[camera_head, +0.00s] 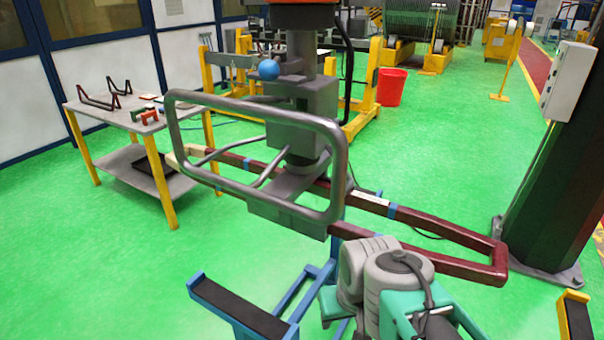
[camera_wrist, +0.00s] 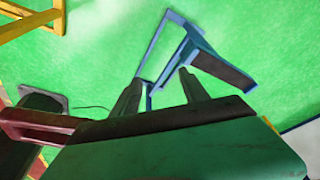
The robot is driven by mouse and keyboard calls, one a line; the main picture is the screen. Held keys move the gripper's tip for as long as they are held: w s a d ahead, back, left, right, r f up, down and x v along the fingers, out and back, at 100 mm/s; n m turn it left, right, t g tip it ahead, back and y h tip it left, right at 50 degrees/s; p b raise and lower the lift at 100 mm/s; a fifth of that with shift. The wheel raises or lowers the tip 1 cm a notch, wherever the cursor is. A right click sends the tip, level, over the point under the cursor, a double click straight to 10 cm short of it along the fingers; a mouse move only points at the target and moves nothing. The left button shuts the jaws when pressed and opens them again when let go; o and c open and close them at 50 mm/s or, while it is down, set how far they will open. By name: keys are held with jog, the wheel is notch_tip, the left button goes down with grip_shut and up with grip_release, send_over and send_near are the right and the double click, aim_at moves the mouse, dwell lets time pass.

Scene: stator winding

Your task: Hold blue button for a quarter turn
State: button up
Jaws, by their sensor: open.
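A round blue ball (camera_head: 268,69) sits at the upper left of the grey machine head (camera_head: 300,110) in the head view. I cannot tell whether it is the blue button; no other button can be made out. A grey tube handle loop (camera_head: 340,150) stands in front of the machine head. A long dark red coil frame (camera_head: 440,232) runs below it. My gripper (camera_wrist: 161,84) is open in the wrist view, with nothing between its fingers. It points towards the green floor and a blue stand, away from any button. In the head view my arm shows at the bottom and the fingers cannot be made out.
A blue stand with black pads (camera_head: 240,308) is near the bottom; it also shows in the wrist view (camera_wrist: 200,50). A dark column (camera_head: 555,185) stands at the right. A small table (camera_head: 120,118) is at the left, a red bucket (camera_head: 391,87) behind. Green floor is open between.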

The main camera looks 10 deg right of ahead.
grip_shut()
dwell(0.3)
dwell(1.2)
